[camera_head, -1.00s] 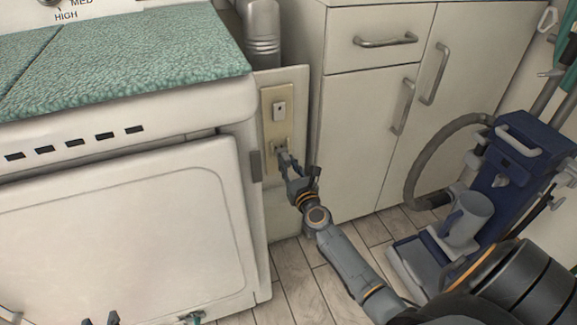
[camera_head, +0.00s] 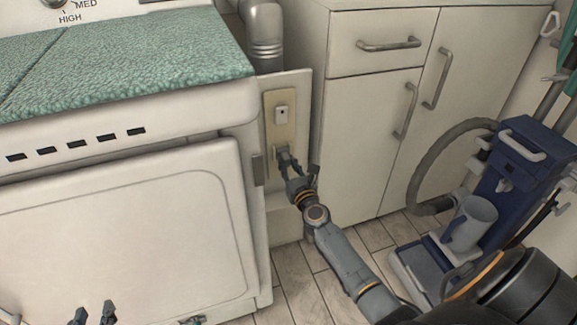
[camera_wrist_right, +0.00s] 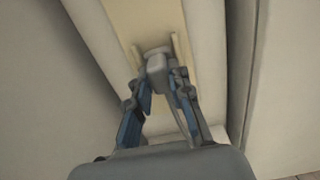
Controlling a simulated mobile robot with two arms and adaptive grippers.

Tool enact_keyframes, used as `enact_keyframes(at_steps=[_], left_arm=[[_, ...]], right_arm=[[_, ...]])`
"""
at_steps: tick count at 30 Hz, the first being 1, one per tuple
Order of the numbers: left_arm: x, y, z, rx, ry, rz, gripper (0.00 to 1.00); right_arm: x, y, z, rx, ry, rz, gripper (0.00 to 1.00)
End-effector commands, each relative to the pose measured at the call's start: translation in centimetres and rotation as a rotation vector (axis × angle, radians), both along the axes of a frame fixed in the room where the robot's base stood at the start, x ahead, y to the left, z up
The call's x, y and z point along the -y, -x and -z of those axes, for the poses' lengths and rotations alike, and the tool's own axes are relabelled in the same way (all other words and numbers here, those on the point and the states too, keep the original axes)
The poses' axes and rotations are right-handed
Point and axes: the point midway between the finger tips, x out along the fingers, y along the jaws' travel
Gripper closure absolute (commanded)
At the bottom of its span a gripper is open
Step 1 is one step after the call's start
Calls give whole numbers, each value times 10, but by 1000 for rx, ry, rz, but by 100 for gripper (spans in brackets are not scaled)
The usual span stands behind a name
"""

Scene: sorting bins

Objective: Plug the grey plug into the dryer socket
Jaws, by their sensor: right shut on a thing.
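The grey plug (camera_wrist_right: 157,68) is between the fingers of my right gripper (camera_wrist_right: 162,88) in the right wrist view. Its front end is at the beige plate, between two raised side ridges; I cannot tell whether it is inserted. In the head view, my right gripper (camera_head: 289,162) is at the lower part of the beige socket plate (camera_head: 281,133), and its fingers largely hide the plug and the dryer socket. My left gripper (camera_head: 94,316) is at the bottom left edge with its two fingers apart and nothing seen between them.
The white dryer (camera_head: 120,215) with a green cloth top (camera_head: 130,60) stands close left of the plate. A white cabinet (camera_head: 360,140) is close on the right. A blue machine with a grey hose (camera_head: 425,165) stands at right. Some floor (camera_head: 300,285) is clear.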

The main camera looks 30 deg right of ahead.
Motion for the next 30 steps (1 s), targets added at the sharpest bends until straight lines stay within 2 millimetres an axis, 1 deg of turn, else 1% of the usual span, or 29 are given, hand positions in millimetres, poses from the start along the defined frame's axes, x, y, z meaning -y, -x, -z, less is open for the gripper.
enact_keyframes(at_steps=[1, 2, 3, 5, 6, 14, 19, 23, 30], left_arm=[[0, 0, -1, 7, 2, 1, 66], [1, -1, -2, 11, 4, 1, 66], [1, -1, -3, 13, 4, 1, 66], [1, -1, -2, 13, 4, 1, 66], [1, -1, -2, 12, 4, 1, 66], [1, 1, 1, -1, 3, 2, 66], [1, 1, 1, 0, 3, 2, 66], [1, 1, 1, 2, 2, 2, 66], [1, 0, 0, 4, 2, 2, 66]], right_arm=[[0, -1, 0, 1, 0, 0, 100], [0, -1, 0, 1, 0, 0, 76], [0, -1, 0, 1, 0, 0, 68], [0, -1, 0, 1, 0, 0, 56], [0, -1, 0, 1, 0, 0, 54], [0, -1, 0, 0, -1, 0, 54], [-3, 8, 1, -1, -6, -1, 54], [-8, 28, 1, 0, -7, 1, 54], [-19, 80, 2, -3, -2, 0, 54]])
